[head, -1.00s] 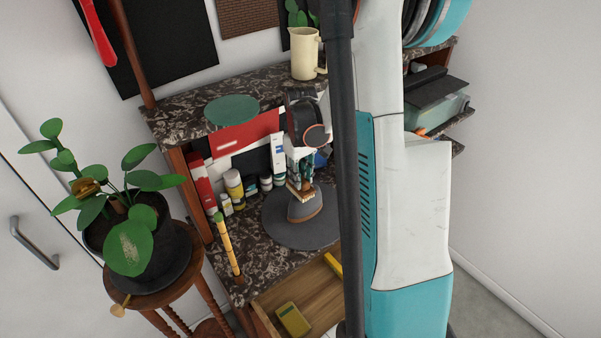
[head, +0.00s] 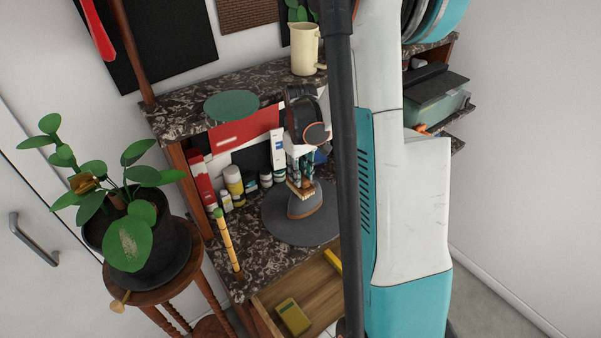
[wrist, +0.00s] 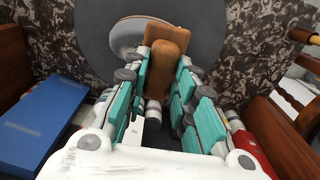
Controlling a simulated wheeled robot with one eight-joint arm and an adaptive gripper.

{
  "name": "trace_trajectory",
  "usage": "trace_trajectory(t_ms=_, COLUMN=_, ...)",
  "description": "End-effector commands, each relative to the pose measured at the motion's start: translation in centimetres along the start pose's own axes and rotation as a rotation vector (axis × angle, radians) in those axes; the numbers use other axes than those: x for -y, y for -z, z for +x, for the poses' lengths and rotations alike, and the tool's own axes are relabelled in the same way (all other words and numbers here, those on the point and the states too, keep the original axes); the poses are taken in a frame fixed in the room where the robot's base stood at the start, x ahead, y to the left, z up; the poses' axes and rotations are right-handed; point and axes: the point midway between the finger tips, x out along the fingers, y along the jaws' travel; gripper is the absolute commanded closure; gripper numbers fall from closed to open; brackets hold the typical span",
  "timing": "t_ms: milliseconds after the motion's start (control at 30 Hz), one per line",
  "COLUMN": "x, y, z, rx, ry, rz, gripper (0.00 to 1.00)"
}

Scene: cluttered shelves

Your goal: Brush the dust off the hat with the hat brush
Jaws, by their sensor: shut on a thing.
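A grey hat (head: 305,205) with a wide round brim (head: 276,224) and a brown band lies on the dark marble shelf. My gripper (head: 301,170) is above the crown, pointing down. It is shut on the hat brush (head: 307,191), a wooden block with pale bristles at the top of the hat. The bristles look to be at or very near the crown; I cannot tell if they touch. In the wrist view the brown brush (wrist: 165,65) sits between the fingers, with the grey hat brim (wrist: 200,30) beyond it. Dust cannot be made out.
Bottles and boxes (head: 233,185) stand behind the hat. A yellow stick (head: 228,243) stands at the shelf's left front. An open drawer (head: 280,290) juts out below. An upper shelf (head: 180,105) holds a cream jug (head: 305,50). A blue box (wrist: 40,120) is beside my gripper.

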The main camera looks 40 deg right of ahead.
Motion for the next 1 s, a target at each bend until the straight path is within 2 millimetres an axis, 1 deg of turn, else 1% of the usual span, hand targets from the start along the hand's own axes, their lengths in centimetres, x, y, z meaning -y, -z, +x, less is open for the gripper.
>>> trace_trajectory(t_ms=800, x=-0.04, y=0.00, z=0.99, rx=0.000, ry=0.000, rz=0.000, gripper=1.00)
trace_trajectory(t_ms=1000, x=-0.94, y=0.02, z=0.93, rx=0.000, ry=0.000, rz=0.002, gripper=1.00)
